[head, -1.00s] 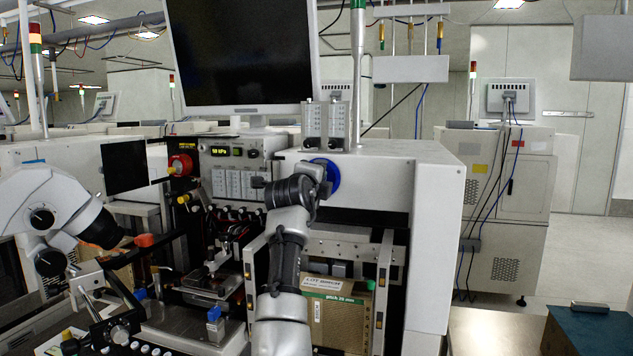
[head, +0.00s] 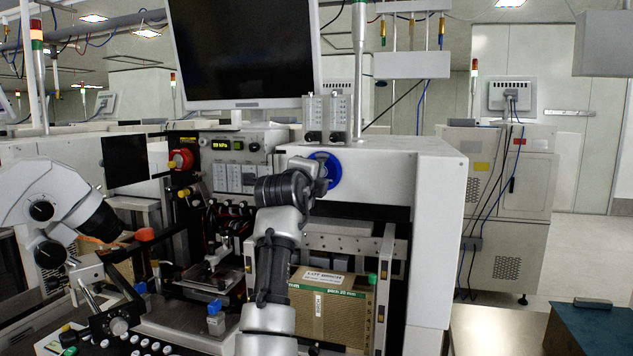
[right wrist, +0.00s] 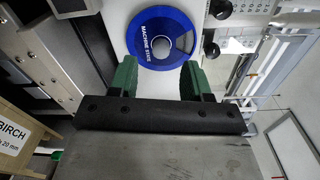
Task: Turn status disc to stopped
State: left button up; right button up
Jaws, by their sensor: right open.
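The status disc is a blue ring marked "MACHINE STATE" with a pale centre, on the white front panel of the machine. In the head view the disc (head: 334,171) is partly hidden behind my right wrist. In the right wrist view the disc (right wrist: 136,37) shows at top centre, beyond the fingers. My right gripper (right wrist: 158,80) has two green fingers spread apart with nothing between them. The fingers point at the panel, close to the disc's near edge; I cannot tell whether they touch it. In the head view the right fingers are hidden by the wrist. My left gripper is not in view.
A cardboard box (head: 335,308) stands in the open bay below the disc. A red knob (head: 181,159) and a pressure display are left of it. Two small gauge units (head: 326,118) stand on top of the machine. A microscope (head: 62,205) is at left.

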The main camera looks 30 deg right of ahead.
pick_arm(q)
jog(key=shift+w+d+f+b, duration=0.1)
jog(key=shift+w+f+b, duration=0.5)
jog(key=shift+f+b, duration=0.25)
pick_arm(e)
jog(key=v, duration=0.7)
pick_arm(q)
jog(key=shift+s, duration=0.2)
